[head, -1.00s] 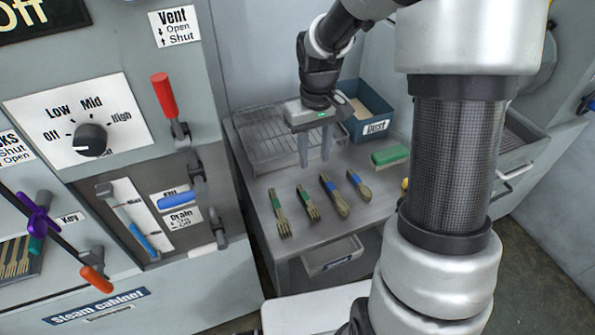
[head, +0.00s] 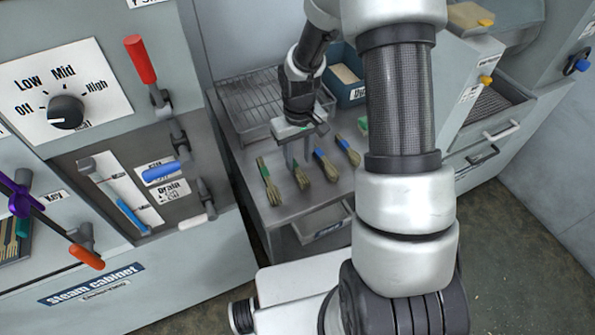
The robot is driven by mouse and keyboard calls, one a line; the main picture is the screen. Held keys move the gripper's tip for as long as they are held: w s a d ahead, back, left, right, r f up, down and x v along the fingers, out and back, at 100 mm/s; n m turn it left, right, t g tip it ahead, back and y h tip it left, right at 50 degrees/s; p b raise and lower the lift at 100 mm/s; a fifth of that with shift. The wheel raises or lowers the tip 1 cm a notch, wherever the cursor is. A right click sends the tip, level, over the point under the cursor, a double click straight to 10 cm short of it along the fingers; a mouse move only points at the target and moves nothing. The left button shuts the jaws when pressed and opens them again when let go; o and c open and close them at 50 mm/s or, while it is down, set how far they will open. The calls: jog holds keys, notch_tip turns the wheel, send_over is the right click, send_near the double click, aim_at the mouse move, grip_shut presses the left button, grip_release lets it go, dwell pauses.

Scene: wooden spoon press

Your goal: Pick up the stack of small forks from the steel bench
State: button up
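Several utensil stacks lie in a row on the steel bench (head: 285,213). The stack of small forks (head: 303,180) is second from the left, with a green band seen earlier; its upper part is now hidden by my gripper. My gripper (head: 299,163) points down over that stack's upper part. Its two fingers are apart, one on each side of the stack as seen from here. I cannot tell whether they touch it or how far above the bench the tips are.
A larger fork stack (head: 268,184) lies just left, and two blue-banded spoon stacks, one (head: 326,166) and another (head: 348,150), lie right. The steam cabinet (head: 190,255) is at left.

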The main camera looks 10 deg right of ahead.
aim_at(297, 169)
jog(key=f, duration=0.3)
jog(key=shift+a+f, duration=0.2)
jog(key=shift+f, duration=0.2)
grip_shut()
jog(key=shift+r, duration=0.1)
